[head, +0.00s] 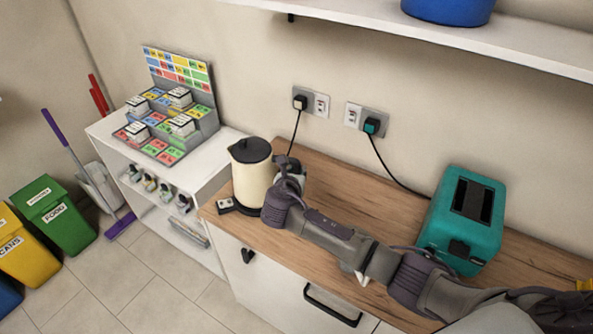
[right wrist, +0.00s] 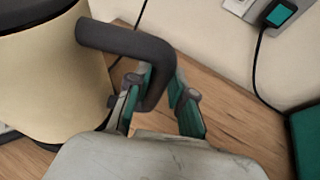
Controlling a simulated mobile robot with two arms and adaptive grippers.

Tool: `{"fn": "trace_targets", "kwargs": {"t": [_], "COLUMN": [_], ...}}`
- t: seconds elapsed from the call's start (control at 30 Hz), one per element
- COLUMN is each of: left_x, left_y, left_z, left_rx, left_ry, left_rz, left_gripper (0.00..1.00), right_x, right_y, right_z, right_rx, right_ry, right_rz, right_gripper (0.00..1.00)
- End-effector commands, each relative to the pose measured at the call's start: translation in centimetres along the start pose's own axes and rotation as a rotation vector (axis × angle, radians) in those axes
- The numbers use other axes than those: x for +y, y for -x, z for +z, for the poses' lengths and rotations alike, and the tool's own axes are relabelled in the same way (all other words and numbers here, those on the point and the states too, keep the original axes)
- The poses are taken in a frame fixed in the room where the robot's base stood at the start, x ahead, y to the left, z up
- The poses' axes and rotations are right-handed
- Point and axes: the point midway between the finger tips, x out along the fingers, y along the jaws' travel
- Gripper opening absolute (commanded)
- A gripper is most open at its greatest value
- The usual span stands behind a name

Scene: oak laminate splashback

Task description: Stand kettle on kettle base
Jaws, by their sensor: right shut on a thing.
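The cream kettle (head: 251,180) with a dark lid is upright at the left end of the wooden counter. It also fills the left of the right wrist view (right wrist: 50,85). My right gripper (head: 290,176) is at the kettle's right side. In the right wrist view its fingers (right wrist: 162,105) are shut on the lower part of the dark handle (right wrist: 125,42). The dark kettle base (head: 228,206) shows at the kettle's lower left, mostly hidden under it. I cannot tell whether the kettle is fully seated on it. My left gripper is not in view.
A teal toaster (head: 462,220) stands on the right of the wooden counter (head: 345,190). Wall plugs with cords (head: 299,103) are behind. A white shelf unit (head: 215,152) with a card rack (head: 185,105) stands left. A wall shelf (head: 440,32) runs above.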

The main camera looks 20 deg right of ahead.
Motion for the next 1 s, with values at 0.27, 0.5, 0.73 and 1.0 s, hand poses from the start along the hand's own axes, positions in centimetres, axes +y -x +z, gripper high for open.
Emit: {"fn": "trace_targets", "kwargs": {"t": [0.27,0.5,0.73,1.0], "left_x": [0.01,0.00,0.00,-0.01], "left_y": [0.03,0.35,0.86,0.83], "left_z": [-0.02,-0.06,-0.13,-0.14], "left_rx": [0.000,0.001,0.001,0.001], "left_ry": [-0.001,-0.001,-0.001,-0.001], "left_rz": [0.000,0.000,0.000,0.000], "left_gripper": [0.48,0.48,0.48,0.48], "right_x": [0.16,0.16,0.18,0.18], "right_y": [0.06,0.09,0.10,0.06], "right_z": [0.43,0.50,0.51,0.41], "right_rx": [-0.007,-0.006,-0.007,-0.007], "right_ry": [-0.007,-0.007,-0.007,-0.007], "right_rz": [0.004,0.004,0.004,0.004], "right_gripper": [0.00,0.00,0.00,0.00]}}
